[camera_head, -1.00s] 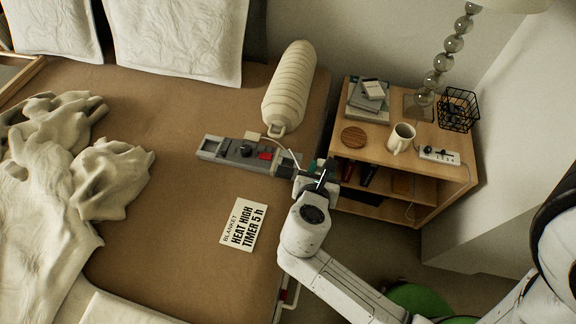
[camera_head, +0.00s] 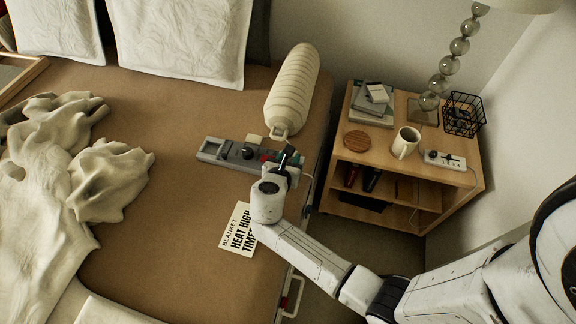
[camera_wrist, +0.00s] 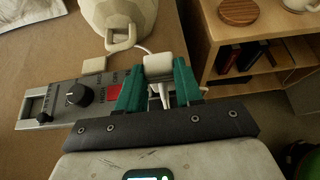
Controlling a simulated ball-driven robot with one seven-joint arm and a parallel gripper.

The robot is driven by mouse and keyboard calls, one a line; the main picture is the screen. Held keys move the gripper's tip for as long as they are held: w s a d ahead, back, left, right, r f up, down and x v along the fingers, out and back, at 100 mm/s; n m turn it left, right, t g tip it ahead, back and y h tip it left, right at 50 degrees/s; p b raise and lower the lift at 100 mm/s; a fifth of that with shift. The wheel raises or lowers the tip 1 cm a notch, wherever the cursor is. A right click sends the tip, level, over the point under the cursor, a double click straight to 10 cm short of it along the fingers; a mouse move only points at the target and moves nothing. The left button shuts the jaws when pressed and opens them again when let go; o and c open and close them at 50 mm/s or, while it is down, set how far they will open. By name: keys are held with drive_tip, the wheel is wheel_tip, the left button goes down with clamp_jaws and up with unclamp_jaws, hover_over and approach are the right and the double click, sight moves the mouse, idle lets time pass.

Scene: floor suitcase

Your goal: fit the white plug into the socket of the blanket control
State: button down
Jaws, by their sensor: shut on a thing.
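The blanket control (camera_head: 226,151) is a grey panel lying on the bed, with a black knob and a red switch. In the wrist view the control (camera_wrist: 60,95) shows at the left, its right end hidden by my fingers. My gripper (camera_wrist: 158,80) has teal fingers shut on the white plug (camera_wrist: 165,66), with a white cord running up from it. In the head view my gripper (camera_head: 285,160) is over the right end of the control and hides the plug. I cannot see the socket or tell whether the plug touches it.
A ribbed cream bolster (camera_head: 292,90) lies just behind the control. A card reading heat high (camera_head: 236,232) lies in front, partly under my arm. A wooden nightstand (camera_head: 404,170) with a mug (camera_head: 405,142) stands at the right. The bed's middle is clear.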

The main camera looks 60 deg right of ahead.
drive_tip(key=f, duration=0.1)
drive_tip(key=f+b, duration=0.1)
drive_tip(key=f, duration=0.1)
drive_tip(key=shift+w+f, duration=0.2)
drive_tip(key=shift+f, duration=0.05)
drive_tip(key=c, duration=0.7)
unclamp_jaws()
drive_tip(key=shift+c, duration=0.2)
drive_tip(key=p+v, duration=0.2)
drive_tip(key=v, duration=1)
drive_tip(key=s+a+r+m+g+y, duration=0.1)
drive_tip(key=s+a+m+g+y, duration=0.2)
drive_tip(key=s+m+y, duration=0.8)
drive_tip(key=s+m, duration=0.5)
drive_tip(key=m, duration=0.6)
drive_tip(key=shift+s, duration=0.25)
